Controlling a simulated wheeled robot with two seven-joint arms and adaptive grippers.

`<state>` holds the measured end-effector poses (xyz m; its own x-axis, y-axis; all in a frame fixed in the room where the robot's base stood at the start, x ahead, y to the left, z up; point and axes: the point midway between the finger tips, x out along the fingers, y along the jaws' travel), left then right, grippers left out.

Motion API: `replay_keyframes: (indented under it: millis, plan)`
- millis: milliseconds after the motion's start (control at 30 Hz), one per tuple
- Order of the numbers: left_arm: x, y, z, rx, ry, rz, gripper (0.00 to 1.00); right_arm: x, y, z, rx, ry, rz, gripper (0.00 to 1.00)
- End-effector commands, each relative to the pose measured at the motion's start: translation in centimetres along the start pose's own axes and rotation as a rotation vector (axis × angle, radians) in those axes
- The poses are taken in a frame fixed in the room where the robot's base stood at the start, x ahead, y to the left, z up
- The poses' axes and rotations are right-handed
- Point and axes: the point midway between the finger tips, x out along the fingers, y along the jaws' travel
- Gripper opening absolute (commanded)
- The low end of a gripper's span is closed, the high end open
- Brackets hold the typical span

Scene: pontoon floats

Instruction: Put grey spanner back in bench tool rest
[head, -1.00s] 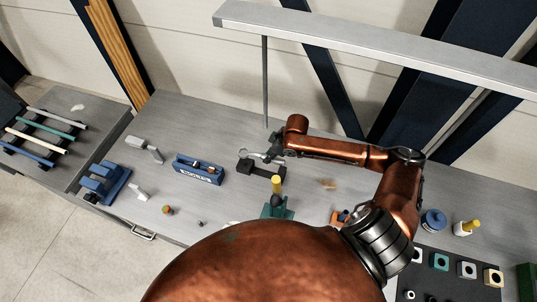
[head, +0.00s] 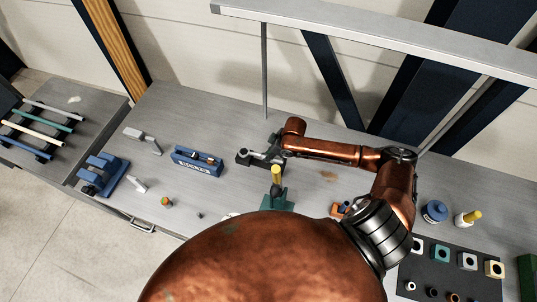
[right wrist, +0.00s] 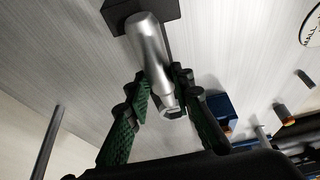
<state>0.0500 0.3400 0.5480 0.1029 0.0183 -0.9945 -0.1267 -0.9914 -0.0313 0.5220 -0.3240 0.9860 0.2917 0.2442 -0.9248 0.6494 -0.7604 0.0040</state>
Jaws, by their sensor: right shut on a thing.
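The grey spanner (right wrist: 150,50) is held between the green-padded fingers of my right gripper (right wrist: 160,105) in the right wrist view. Its far end overlaps a black block, the bench tool rest (right wrist: 112,14). In the head view my right gripper (head: 278,150) is at the rest (head: 243,161), with the spanner (head: 257,154) lying across or just above it. I cannot tell whether the spanner touches the rest or sits in it. The gripper and arm hide part of both. My left gripper is not in view.
A blue holder (head: 197,162) stands left of the rest. A green stand with a yellow post (head: 276,175) is close in front. A grey tool (head: 142,139) and a blue rack (head: 104,174) are farther left. A blue round container (head: 434,212) is at the right.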

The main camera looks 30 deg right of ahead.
Motion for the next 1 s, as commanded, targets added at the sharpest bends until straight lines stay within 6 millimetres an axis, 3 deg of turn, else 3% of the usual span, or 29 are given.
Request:
replay_keyframes:
  millis: [1000]
  plan:
    - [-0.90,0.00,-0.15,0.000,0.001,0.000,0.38,-0.09,-0.01,-0.07,0.000,0.002,0.000,0.00]
